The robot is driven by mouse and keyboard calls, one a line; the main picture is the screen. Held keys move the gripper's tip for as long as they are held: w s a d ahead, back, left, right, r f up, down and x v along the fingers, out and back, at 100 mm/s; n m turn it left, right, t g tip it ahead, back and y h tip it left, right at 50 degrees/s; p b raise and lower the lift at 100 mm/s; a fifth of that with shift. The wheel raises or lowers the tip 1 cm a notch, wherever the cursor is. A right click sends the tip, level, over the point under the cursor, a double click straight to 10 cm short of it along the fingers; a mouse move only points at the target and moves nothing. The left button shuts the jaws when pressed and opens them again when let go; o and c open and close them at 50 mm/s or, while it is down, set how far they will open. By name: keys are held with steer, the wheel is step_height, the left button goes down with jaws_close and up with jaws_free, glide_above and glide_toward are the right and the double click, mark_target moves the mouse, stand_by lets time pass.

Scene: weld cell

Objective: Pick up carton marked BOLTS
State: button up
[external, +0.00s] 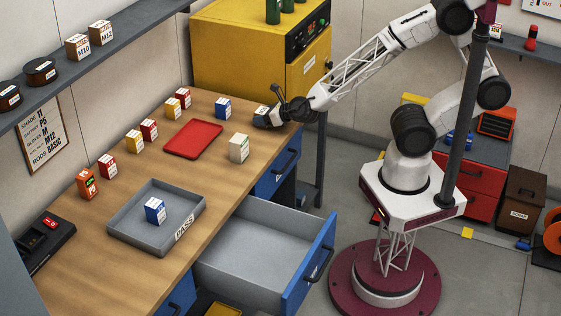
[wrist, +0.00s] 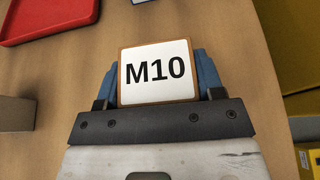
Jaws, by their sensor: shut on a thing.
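My gripper (external: 268,118) is low at the back right edge of the workbench, to the right of the red tray. In the wrist view my gripper (wrist: 158,92) is shut on a small brown carton (wrist: 157,72) whose white top label reads M10. One blue-grey finger is on each side of it. In the external view this carton is mostly hidden by the gripper, and I cannot tell whether it touches the bench. I can read no BOLTS marking on any carton in view.
On the workbench (external: 105,249) are a red tray (external: 193,139), a cream carton (external: 239,148), a blue carton (external: 223,108) and several red, yellow and orange ones. A grey PASS tray (external: 127,237) holds a blue carton (external: 155,210). A drawer (external: 264,246) stands open at the front.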

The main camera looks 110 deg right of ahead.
mark_target(263, 110)
steer(key=shift+r, duration=0.15)
steer(key=shift+r, duration=1.75)
steer(key=s+a, duration=0.3)
steer(key=s, duration=0.4)
steer(key=s+a+r, duration=0.1)
steer(key=s+a, duration=0.3)
steer(key=s, duration=0.3)
steer(key=shift+s+r, duration=0.15)
steer(key=shift+s, duration=0.05)
